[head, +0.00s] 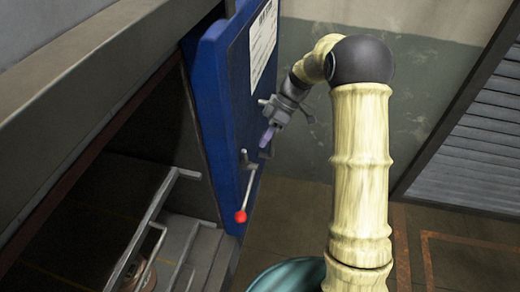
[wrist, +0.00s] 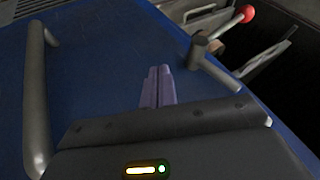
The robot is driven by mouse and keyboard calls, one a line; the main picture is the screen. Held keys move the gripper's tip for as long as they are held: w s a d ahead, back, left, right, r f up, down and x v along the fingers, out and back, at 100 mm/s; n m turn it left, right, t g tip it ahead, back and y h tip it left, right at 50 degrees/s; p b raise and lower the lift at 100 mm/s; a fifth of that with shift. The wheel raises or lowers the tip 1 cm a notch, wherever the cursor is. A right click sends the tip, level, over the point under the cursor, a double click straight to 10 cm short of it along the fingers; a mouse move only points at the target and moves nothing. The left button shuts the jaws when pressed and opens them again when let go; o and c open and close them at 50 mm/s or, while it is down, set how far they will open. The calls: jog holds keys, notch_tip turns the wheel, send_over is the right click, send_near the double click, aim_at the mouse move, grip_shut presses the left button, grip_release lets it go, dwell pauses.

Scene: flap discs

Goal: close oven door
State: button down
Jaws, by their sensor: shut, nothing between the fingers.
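The blue oven door (head: 222,100) stands open at the right side of the dark oven opening (head: 130,165) in the head view. A white paper sheet (head: 263,42) is on its upper part. A lever with a red ball (head: 240,216) is near its lower edge; the ball also shows at the top of the wrist view (wrist: 247,13). My gripper (head: 267,138) is shut and empty, at the right of the door above the lever. In the wrist view its purple fingers (wrist: 159,72) lie over the blue door face (wrist: 110,60), between a grey bar handle (wrist: 36,100) and the lever. Contact cannot be told.
Inside the oven is a grey metal rack (head: 160,215). The oven's frame (head: 110,60) runs along the upper left. A slatted grey shutter (head: 475,140) stands at the right. The floor (head: 450,250) at lower right is clear, with orange lines.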

jog(key=s, duration=0.1)
jog(key=s+a+f+p, duration=0.1)
jog(key=s, duration=0.1)
jog(key=s+a, duration=0.1)
jog(key=shift+s+f+p, duration=0.15)
jog(key=shift+p, duration=0.25)
jog(key=shift+a+f, duration=0.1)
